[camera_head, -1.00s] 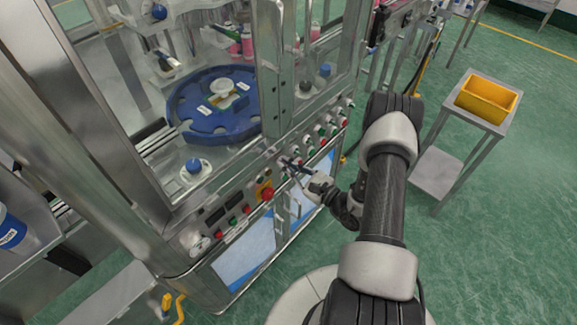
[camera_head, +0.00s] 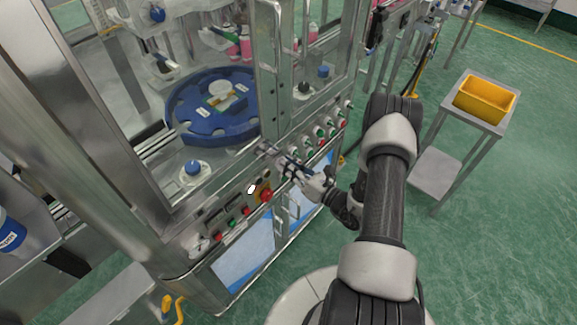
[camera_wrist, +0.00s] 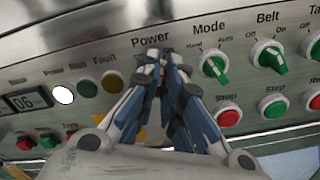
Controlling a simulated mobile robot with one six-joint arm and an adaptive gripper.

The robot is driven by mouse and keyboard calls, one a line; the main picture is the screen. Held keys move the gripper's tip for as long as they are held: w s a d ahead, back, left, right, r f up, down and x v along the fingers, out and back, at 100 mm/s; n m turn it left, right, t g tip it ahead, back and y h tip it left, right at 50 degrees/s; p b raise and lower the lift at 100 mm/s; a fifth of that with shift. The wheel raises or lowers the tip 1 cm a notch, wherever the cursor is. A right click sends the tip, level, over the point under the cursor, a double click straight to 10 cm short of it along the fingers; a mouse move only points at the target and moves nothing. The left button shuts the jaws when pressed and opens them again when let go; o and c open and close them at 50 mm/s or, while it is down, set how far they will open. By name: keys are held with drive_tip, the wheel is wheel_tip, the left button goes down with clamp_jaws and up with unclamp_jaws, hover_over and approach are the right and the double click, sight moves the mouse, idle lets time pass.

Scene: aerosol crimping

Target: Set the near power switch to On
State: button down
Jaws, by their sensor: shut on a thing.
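The near power switch is under the "Power" label on the machine's front panel (camera_wrist: 120,62). My fingertips cover its knob in the wrist view, so I cannot read its position. My gripper (camera_wrist: 163,62) is shut on it, with the blue and white fingers reaching up from below. In the head view my gripper (camera_head: 283,163) is at the panel's upper edge, just right of the red emergency stop (camera_head: 265,195). A white lamp (camera_wrist: 63,94) left of the fingers is bright; it also shows in the head view (camera_head: 251,189).
A blue rotary table (camera_head: 205,125) sits behind the machine's glass. A yellow bin (camera_head: 485,98) stands on a stand at right, with open green floor around it.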

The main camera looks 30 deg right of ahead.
drive_tip(key=shift+m, duration=0.5)
drive_tip(key=c, duration=1.7)
unclamp_jaws()
drive_tip(key=v, duration=1.2)
